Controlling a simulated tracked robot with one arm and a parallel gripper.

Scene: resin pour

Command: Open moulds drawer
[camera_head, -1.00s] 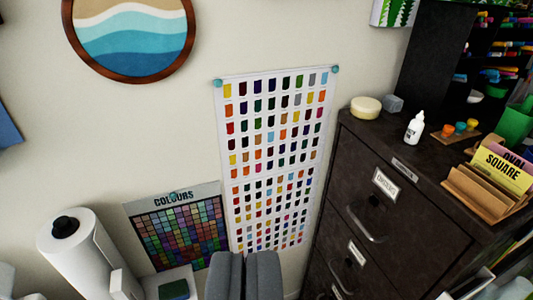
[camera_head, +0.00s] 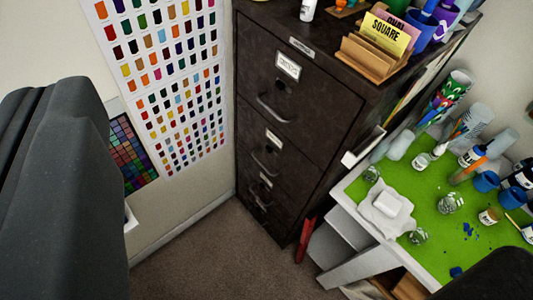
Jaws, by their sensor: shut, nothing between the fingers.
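The moulds drawer belongs to a dark brown cabinet in the middle of the view. Its top drawer (camera_head: 310,98) is shut, with a white label card (camera_head: 287,66), a lock and a metal pull handle (camera_head: 273,112). A second drawer (camera_head: 290,158) below it is also shut, with its own label and handle. Further handles show lower down. The labels are too small to read surely. My gripper (camera_head: 50,170) looms dark grey and close at the left edge, partly cut off. It looks shut and empty, apart from the cabinet.
The cabinet top holds a wooden card stand (camera_head: 375,50) and a white bottle (camera_head: 308,9). A green-topped worktable (camera_head: 440,220) with jars and bottles stands close at the right. Bare brown carpet (camera_head: 215,250) lies before the cabinet. A colour chart (camera_head: 170,90) hangs left.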

